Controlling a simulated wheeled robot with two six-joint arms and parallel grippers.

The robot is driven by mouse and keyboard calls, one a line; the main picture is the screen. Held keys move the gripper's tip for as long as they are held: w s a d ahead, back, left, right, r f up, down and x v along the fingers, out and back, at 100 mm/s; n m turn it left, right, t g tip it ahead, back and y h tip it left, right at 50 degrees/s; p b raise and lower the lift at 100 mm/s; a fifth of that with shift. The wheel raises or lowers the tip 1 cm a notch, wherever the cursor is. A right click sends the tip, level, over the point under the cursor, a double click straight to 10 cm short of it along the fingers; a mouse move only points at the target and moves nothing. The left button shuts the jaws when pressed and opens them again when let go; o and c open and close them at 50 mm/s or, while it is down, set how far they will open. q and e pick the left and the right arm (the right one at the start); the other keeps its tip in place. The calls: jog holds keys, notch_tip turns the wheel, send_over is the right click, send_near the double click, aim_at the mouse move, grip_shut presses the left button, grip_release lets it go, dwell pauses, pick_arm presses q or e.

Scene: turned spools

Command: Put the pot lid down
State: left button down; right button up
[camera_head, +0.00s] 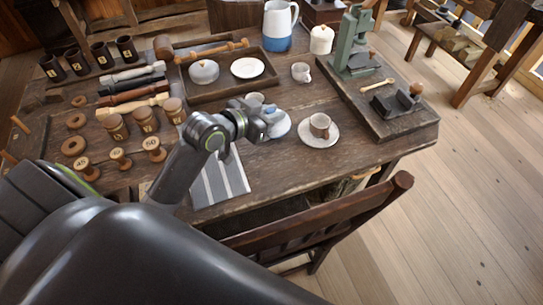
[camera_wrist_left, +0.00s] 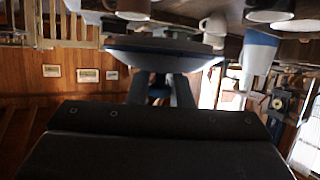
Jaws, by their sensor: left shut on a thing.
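My left gripper (camera_head: 268,120) is above the front middle of the wooden table, partly hiding what it holds. It is shut on a pale blue-grey disc that I take to be the pot lid (camera_head: 281,126). In the left wrist view the wide pot lid (camera_wrist_left: 160,52) lies just beyond the fingers of my left gripper (camera_wrist_left: 160,92). The grip point is dark there, and I cannot tell the lid's height above the table. A round grey pot (camera_head: 203,73) stands in the wooden tray at the back. My right gripper is not in view.
A striped cloth (camera_head: 220,183) lies at the front. Spools and jars crowd the left. A chair (camera_head: 330,222) stands at the front edge.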

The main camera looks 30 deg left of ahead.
pick_arm(q)
notch_tip(320, 180, down, 6)
jog(key=shift+r+b, duration=0.15)
jog(key=shift+b, duration=0.2)
notch_tip(320, 180, down, 4)
jog(key=shift+r+b, duration=0.1)
jog(key=shift+b, duration=0.2)
jog(key=shift+w+f, duration=0.1)
jog(key=shift+f, duration=0.15)
